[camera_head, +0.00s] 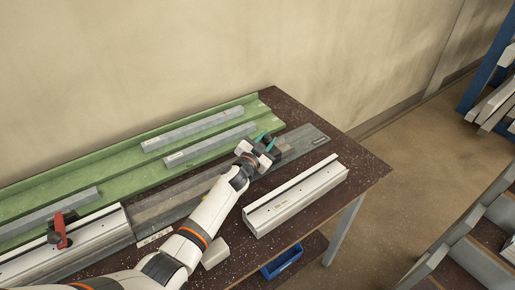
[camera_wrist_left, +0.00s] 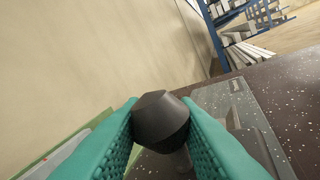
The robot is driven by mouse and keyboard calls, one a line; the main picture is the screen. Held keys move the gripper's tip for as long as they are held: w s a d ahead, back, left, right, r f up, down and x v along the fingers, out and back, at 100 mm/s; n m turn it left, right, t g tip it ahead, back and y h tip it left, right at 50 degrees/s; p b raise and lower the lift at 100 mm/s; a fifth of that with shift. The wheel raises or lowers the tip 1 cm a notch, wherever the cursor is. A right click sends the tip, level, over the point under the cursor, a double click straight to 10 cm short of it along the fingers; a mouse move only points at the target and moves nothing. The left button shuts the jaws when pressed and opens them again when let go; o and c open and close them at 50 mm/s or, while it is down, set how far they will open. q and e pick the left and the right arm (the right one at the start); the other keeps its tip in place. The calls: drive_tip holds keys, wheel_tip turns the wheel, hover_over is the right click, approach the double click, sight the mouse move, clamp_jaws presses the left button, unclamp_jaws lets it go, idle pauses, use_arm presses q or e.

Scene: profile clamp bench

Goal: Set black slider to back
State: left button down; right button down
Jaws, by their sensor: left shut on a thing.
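My left gripper (camera_head: 264,137) reaches over the grey slide rail (camera_head: 308,137) near the right end of the bench. In the left wrist view its two teal fingers (camera_wrist_left: 160,130) are shut on a black knob (camera_wrist_left: 160,120), which sits between the fingertips. The knob appears to be the handle of the black slider; the slider's body is mostly hidden under the fingers and arm. In the head view a dark block (camera_head: 284,149) shows just right of the gripper on the rail. My right gripper is not in view.
Behind the rail lies a green profile (camera_head: 120,165) with several grey bars on it. A white profile (camera_head: 295,195) lies in front on the dark bench. A red clamp lever (camera_head: 62,230) stands at the left. A blue bin (camera_head: 282,262) is below. A wall rises behind.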

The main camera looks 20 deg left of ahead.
use_arm(q)
drive_tip(key=shift+w+d, duration=0.6)
drive_tip(key=c, duration=1.1)
unclamp_jaws()
drive_tip(key=shift+c, duration=0.2)
drive_tip(key=v, duration=1.2)
drive_tip(key=shift+a+p, duration=0.1)
drive_tip(key=shift+p, duration=0.25)
